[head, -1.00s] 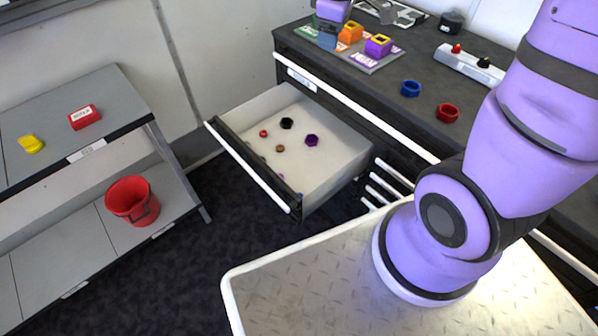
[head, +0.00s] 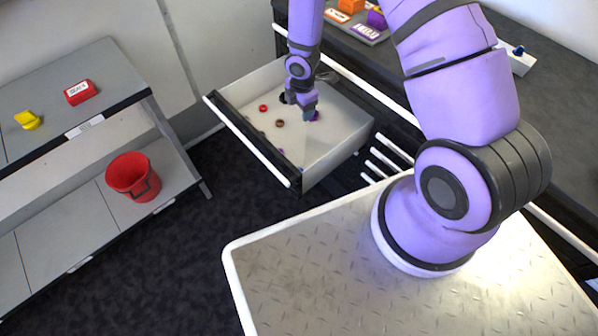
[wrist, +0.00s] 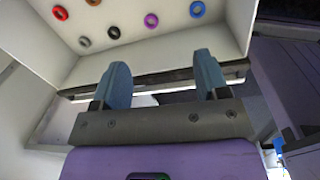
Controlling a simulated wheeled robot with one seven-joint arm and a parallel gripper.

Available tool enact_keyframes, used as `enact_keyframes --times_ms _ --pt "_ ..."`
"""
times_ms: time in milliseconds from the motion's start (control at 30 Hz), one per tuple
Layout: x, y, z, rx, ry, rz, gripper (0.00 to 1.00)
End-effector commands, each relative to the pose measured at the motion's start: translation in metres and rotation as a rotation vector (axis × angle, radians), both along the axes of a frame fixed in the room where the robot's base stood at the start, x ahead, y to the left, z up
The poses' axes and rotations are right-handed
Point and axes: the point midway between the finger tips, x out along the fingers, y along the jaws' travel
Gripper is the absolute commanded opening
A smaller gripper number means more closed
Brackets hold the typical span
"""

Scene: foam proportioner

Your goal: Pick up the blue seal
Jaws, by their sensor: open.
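The blue seal (wrist: 197,9) is a small ring on the light floor of the open drawer, at the top right of the wrist view. In the head view a tiny blue spot (head: 300,168) near the drawer's front right corner looks like it. My gripper (wrist: 161,70) is open and empty, its two blue-grey fingers apart, with no seal between them. In the head view my gripper (head: 303,108) is over the drawer, toward its back, hiding part of its contents. The blue seal lies apart from the fingers.
A dark worktop (head: 550,120) is at right. A shelf with a red bucket (head: 133,177) stands at left.

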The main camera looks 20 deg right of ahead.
Motion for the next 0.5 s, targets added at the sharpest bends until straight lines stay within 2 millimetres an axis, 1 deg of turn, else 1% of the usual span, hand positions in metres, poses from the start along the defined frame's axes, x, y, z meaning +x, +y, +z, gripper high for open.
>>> enact_keyframes --times_ms 33,100,200,333,400,500 --pt "-0.008 0.003 -0.023 0.009 0.025 0.043 0.68" --pt "-0.018 0.007 -0.049 0.027 0.048 0.107 0.68" --pt "-0.032 0.013 -0.083 0.054 0.076 0.19 0.68" --pt "-0.049 0.019 -0.115 0.083 0.103 0.269 0.68" --pt "-0.055 0.021 -0.125 0.095 0.111 0.298 0.68" --pt "-0.06 0.022 -0.134 0.105 0.117 0.318 0.68"
